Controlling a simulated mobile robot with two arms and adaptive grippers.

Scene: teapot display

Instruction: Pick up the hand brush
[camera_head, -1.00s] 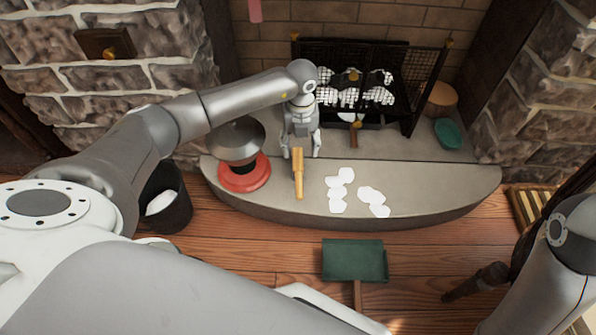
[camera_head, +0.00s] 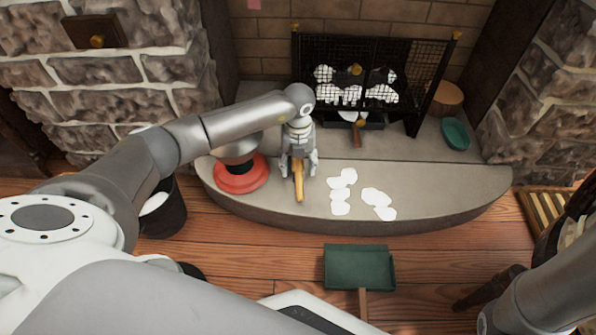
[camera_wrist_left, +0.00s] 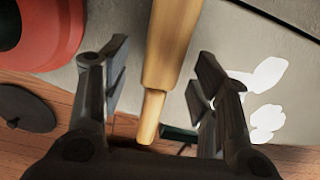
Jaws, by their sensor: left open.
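The hand brush is seen as a pale wooden handle (camera_head: 299,186) on the grey stone hearth (camera_head: 420,190), its end pointing to the hearth's front edge. Its head is hidden by my left gripper (camera_head: 299,168). In the left wrist view the handle (camera_wrist_left: 172,40) runs between the two fingers of the left gripper (camera_wrist_left: 162,62), with gaps on both sides. The left gripper is open and holds nothing. My right arm shows at the lower right of the head view; its gripper is out of view.
A red round base (camera_head: 242,176) stands close left of the handle. Several white flat pieces (camera_head: 342,190) lie to its right. A black mesh fire screen (camera_head: 430,75) stands behind. A green dustpan (camera_head: 358,265) and a dark bucket (camera_head: 165,215) are in front of the hearth.

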